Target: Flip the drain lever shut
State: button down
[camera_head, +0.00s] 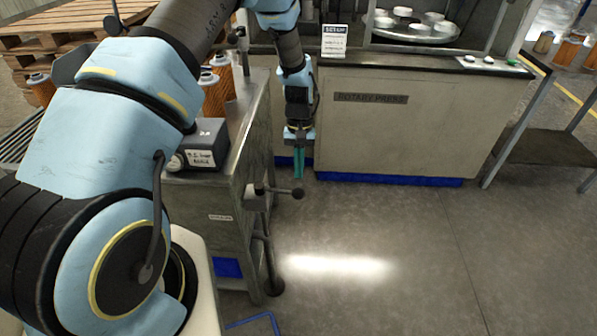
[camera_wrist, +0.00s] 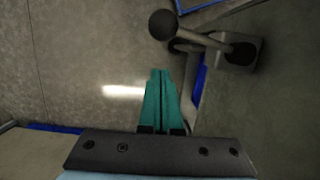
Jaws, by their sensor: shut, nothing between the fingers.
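The drain lever (camera_head: 283,191) is a dark bar with a round ball end, on a valve at the side of the steel bench. In the head view it sticks out sideways to the right, roughly level. In the wrist view the lever (camera_wrist: 193,37) shows at the top, its ball at the left end and its grey valve block at the right. My gripper (camera_head: 299,176) has green fingers, shut and empty, pointing down. It hangs just above and beyond the ball in the head view. In the wrist view my gripper (camera_wrist: 160,73) lies below the lever, apart from it.
The steel bench (camera_head: 236,160) carries orange filter cartridges (camera_head: 217,97) and a small grey box with a label (camera_head: 203,140). A beige rotary press (camera_head: 400,125) stands behind my gripper. A pipe runs down below the valve. The floor to the right is clear.

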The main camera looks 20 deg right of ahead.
jog(key=shift+s+a+f+p, duration=0.1)
jog(key=shift+s+a+p, duration=0.15)
jog(key=shift+s, duration=0.4)
jog(key=shift+s+a+f+p, duration=0.15)
jog(key=shift+s+a, duration=0.15)
jog(key=shift+s, duration=0.35)
jog(key=shift+s+r, duration=0.1)
jog(key=shift+s, duration=0.05)
